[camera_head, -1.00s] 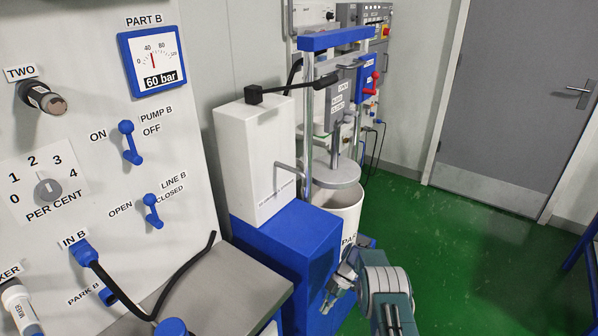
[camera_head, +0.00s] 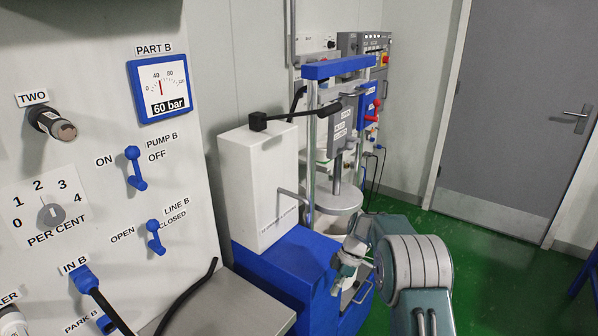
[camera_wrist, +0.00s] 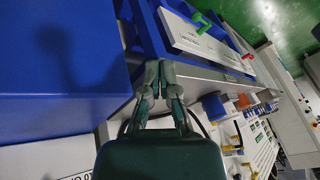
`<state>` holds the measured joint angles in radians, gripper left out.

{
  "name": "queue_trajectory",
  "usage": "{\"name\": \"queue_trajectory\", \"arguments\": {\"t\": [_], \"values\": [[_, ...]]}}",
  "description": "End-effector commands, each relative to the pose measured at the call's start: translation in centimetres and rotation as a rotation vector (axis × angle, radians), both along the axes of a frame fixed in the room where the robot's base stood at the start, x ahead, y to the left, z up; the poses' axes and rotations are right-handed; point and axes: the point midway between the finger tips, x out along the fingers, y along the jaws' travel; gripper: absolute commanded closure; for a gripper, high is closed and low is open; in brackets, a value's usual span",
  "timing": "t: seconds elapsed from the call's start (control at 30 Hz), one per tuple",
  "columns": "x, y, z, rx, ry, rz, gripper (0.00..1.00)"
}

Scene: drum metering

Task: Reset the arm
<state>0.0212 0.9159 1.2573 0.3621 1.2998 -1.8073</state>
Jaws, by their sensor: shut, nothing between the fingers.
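My arm, teal with pale grey bands, reaches up from the bottom right of the head view. My gripper (camera_head: 345,268) is folded in front of the blue cabinet (camera_head: 285,262), left of my arm's banded joint. In the wrist view my gripper (camera_wrist: 159,72) has its two grey fingers together, with nothing held. Its fingertips show against a blue surface and a pale edge. I cannot tell from these frames whether the fingers touch anything.
A control panel (camera_head: 92,140) with a gauge (camera_head: 158,88) and blue levers fills the left. A drum press with a blue crossbar (camera_head: 338,67) stands behind the cabinet. A grey worktop (camera_head: 235,305) is at lower left. Green floor (camera_head: 480,260) is open before the door (camera_head: 510,130).

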Motion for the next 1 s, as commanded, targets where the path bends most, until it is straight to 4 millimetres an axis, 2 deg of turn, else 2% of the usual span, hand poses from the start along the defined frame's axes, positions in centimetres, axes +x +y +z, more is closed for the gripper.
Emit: {"name": "queue_trajectory", "arguments": {"t": [0.03, 0.2, 0.5, 0.7, 1.0], "values": [[-0.4, -0.2, 2.1, -0.025, -0.011, -0.041, 1.0], [-2.4, -0.9, 7.9, -0.108, -0.034, -0.206, 1.0], [-7.7, -1.9, 16.4, -0.219, -0.088, -0.51, 1.0], [-12.2, -2.5, 20.8, -0.261, -0.133, -0.722, 1.0], [-19.8, -3.5, 25.0, -0.275, -0.199, -1.044, 1.0]]}}
